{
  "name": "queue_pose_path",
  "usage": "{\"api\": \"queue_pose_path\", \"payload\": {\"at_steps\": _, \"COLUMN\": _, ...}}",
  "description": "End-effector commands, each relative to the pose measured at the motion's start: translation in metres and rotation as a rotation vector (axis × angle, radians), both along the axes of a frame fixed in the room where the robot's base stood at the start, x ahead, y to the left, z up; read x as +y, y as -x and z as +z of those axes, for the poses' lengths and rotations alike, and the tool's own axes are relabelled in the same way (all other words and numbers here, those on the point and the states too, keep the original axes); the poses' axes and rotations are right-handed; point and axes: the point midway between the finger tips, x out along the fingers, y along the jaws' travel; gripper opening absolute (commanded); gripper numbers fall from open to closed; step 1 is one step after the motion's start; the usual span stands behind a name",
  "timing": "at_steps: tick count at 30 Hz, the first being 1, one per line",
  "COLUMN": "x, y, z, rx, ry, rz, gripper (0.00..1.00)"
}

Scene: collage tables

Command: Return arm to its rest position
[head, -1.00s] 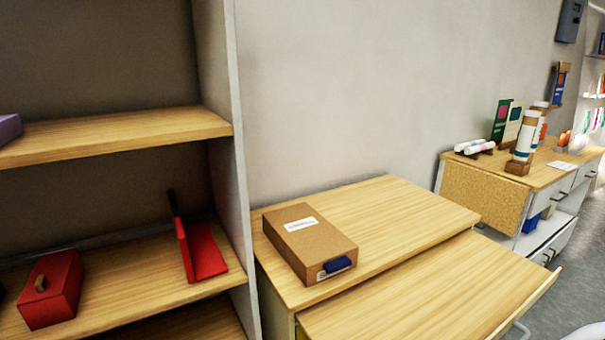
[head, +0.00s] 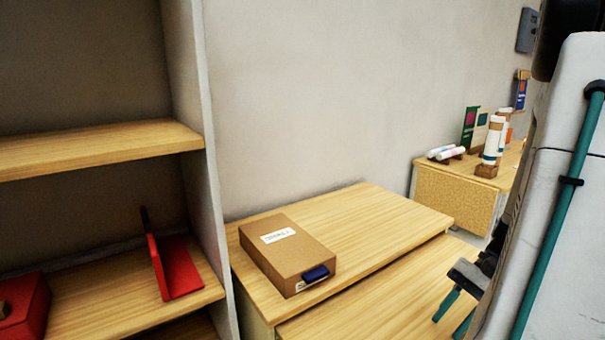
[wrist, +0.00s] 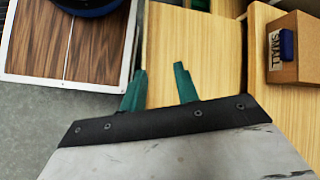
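My gripper (head: 456,312) shows at the right of the head view, with my white arm beside it. In the wrist view its two green fingers (wrist: 160,88) stand apart with nothing between them. It is open and empty above the pulled-out wooden surface (head: 372,299) of the table. A brown box (head: 287,252) with a white label and a blue tab sits on the table behind, to the left of my gripper. The box also shows at the right edge of the wrist view (wrist: 300,68), with a label reading SMALL.
A shelf unit (head: 100,148) stands at the left, with a red bookend (head: 172,270) and a red box (head: 22,310). A cabinet (head: 452,195) with rolls and cards stands at the back right. A dark wood-topped surface (wrist: 70,40) is at the wrist view's upper left.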

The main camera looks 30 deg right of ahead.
Motion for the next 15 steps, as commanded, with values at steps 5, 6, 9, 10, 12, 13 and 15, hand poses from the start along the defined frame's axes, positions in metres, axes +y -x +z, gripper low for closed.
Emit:
{"api": "queue_pose_path", "payload": {"at_steps": 5, "x": 0.034, "y": -0.018, "z": 0.029, "rx": 0.056, "ry": 0.163, "rz": 0.193, "gripper": 0.31}}
{"api": "queue_pose_path", "payload": {"at_steps": 6, "x": 0.042, "y": -0.021, "z": 0.035, "rx": 0.062, "ry": 0.199, "rz": 0.231, "gripper": 0.31}}
{"api": "queue_pose_path", "payload": {"at_steps": 9, "x": 0.060, "y": -0.028, "z": 0.049, "rx": 0.063, "ry": 0.293, "rz": 0.330, "gripper": 0.31}}
{"api": "queue_pose_path", "payload": {"at_steps": 10, "x": 0.066, "y": -0.030, "z": 0.054, "rx": 0.061, "ry": 0.321, "rz": 0.359, "gripper": 0.31}}
{"api": "queue_pose_path", "payload": {"at_steps": 12, "x": 0.079, "y": -0.032, "z": 0.063, "rx": 0.048, "ry": 0.383, "rz": 0.425, "gripper": 0.31}}
{"api": "queue_pose_path", "payload": {"at_steps": 13, "x": 0.084, "y": -0.034, "z": 0.067, "rx": 0.040, "ry": 0.411, "rz": 0.456, "gripper": 0.31}}
{"api": "queue_pose_path", "payload": {"at_steps": 15, "x": 0.097, "y": -0.036, "z": 0.076, "rx": 0.016, "ry": 0.471, "rz": 0.523, "gripper": 0.31}}
